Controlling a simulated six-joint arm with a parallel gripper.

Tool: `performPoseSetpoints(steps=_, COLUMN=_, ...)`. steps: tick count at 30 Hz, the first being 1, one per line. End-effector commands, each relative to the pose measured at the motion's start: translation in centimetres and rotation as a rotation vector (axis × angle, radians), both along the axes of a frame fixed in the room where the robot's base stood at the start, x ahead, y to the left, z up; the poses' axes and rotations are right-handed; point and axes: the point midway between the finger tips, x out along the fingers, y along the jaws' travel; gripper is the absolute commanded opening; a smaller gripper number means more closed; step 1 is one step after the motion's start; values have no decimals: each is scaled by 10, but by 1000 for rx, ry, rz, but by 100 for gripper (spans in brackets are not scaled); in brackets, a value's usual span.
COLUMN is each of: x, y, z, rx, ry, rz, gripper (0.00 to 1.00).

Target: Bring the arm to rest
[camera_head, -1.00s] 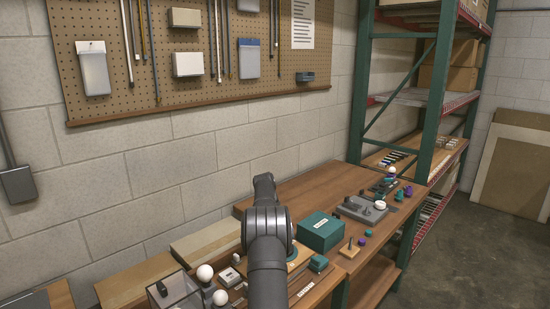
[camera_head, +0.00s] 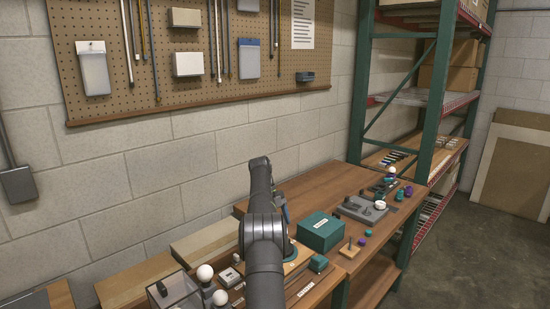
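My arm rises from the bottom middle of the head view, over the wooden workbench (camera_head: 325,188). Its upper link bends up in front of the block wall. A small dark part of my gripper (camera_head: 285,212) shows behind the arm, at the left of the teal box. The fingertips cannot be made out, so I cannot tell whether it is open or shut, or whether it holds anything.
A teal box (camera_head: 321,232) stands close to the right of my arm. A grey tray (camera_head: 358,213) with small parts lies beyond it. White bulbs (camera_head: 205,273) stand at the lower left. A green-framed shelf (camera_head: 437,95) rises at the right. The bench's back left is clear.

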Motion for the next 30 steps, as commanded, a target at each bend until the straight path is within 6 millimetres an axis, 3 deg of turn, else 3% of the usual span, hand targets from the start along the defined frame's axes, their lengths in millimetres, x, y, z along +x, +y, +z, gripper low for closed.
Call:
performPoseSetpoints(steps=14, x=-18, y=-17, z=-57, rx=1, ry=2, rz=7, gripper=85)
performPoseSetpoints(steps=30, x=-23, y=-13, z=-54, rx=-1, ry=0, rz=557, gripper=85)
